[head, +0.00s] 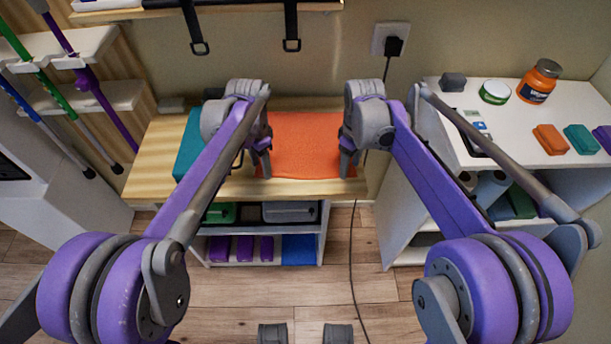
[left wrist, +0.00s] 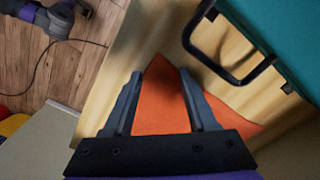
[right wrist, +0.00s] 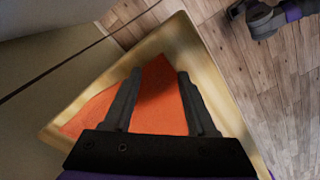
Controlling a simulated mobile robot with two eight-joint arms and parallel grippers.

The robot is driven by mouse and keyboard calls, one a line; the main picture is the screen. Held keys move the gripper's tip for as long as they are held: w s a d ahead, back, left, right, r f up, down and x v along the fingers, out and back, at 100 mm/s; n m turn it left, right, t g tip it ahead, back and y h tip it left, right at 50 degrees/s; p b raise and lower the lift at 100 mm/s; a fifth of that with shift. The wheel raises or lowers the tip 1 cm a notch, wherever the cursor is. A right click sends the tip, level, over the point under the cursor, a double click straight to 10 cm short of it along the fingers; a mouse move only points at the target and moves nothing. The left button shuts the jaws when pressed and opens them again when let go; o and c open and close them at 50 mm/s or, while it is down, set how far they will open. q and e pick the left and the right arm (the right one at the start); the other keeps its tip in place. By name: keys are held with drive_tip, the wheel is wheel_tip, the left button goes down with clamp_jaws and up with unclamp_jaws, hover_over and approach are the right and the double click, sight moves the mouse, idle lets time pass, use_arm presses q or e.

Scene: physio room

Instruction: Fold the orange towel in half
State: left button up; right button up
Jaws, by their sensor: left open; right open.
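The orange towel (head: 300,146) lies flat on the wooden bench top (head: 150,165) in the head view. My left gripper (head: 262,165) is over the towel's left end, and my right gripper (head: 348,165) is over its right end. In the left wrist view a towel corner (left wrist: 162,100) shows between the open fingers. In the right wrist view another corner of the towel (right wrist: 158,95) lies between the open fingers. Neither gripper is closed on the cloth. The wrists hide parts of the towel's left and right edges, and I cannot tell whether the fingertips touch it.
A teal box (head: 188,145) with a dark handle (left wrist: 235,78) stands close to my left gripper. A white cabinet (head: 455,160) stands to the right, with a supplement jar (head: 538,82) and small blocks on top. A black cable (head: 351,240) hangs by the bench's right end.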

use_arm(q)
drive_tip(key=shift+f, duration=0.3)
use_arm(e)
drive_tip(key=shift+f, duration=0.25)
use_arm(q)
drive_tip(key=shift+r, duration=0.1)
drive_tip(key=shift+c, duration=0.5)
use_arm(e)
drive_tip(key=shift+c, duration=0.5)
use_arm(q)
clamp_jaws()
use_arm(e)
clamp_jaws()
drive_tip(key=shift+d+r, duration=0.1)
